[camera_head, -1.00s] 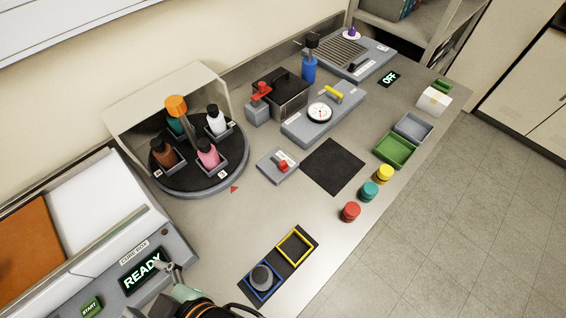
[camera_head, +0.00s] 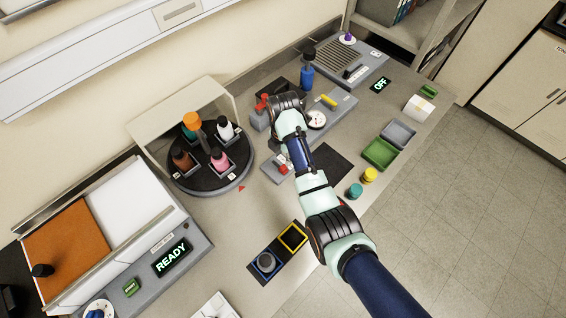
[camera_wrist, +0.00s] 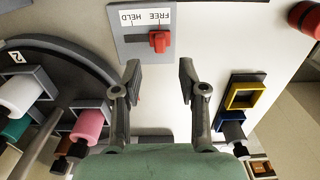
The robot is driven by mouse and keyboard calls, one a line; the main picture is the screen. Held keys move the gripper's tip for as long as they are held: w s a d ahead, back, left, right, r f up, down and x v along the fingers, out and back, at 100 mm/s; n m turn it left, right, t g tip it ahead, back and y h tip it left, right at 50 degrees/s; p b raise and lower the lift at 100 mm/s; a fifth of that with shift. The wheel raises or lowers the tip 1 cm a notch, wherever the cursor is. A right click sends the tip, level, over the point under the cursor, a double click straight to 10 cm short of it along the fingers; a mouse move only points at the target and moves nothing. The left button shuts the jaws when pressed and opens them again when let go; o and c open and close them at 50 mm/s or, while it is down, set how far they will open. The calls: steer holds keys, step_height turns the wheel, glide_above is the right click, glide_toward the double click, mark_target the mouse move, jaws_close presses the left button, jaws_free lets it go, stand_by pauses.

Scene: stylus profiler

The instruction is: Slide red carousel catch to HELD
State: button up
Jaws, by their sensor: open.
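The red carousel catch (camera_wrist: 158,42) is a small red knob on a slotted grey plate (camera_wrist: 125,47). In the wrist view the plate's HELD and FREE labels appear upside down. The knob stands at the right end of the slot, on the FREE side, and the bare slot runs left. The catch also shows in the head view (camera_head: 283,169), beside my arm. My gripper (camera_wrist: 160,78) is open and empty, its fingers apart from the catch. In the head view my arm hides the fingers.
The round black carousel (camera_head: 210,180) with several bottles stands left of the catch. A dark mat (camera_head: 332,163) lies to its right. Blue and yellow square frames (camera_head: 291,237) lie nearer the front edge. A gauge block (camera_head: 341,106) stands behind.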

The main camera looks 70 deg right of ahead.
mark_target(283, 167)
step_height(283, 167, down, 7)
steer(key=shift+f+b, duration=0.1)
steer(key=shift+b, duration=0.5)
jaws_close()
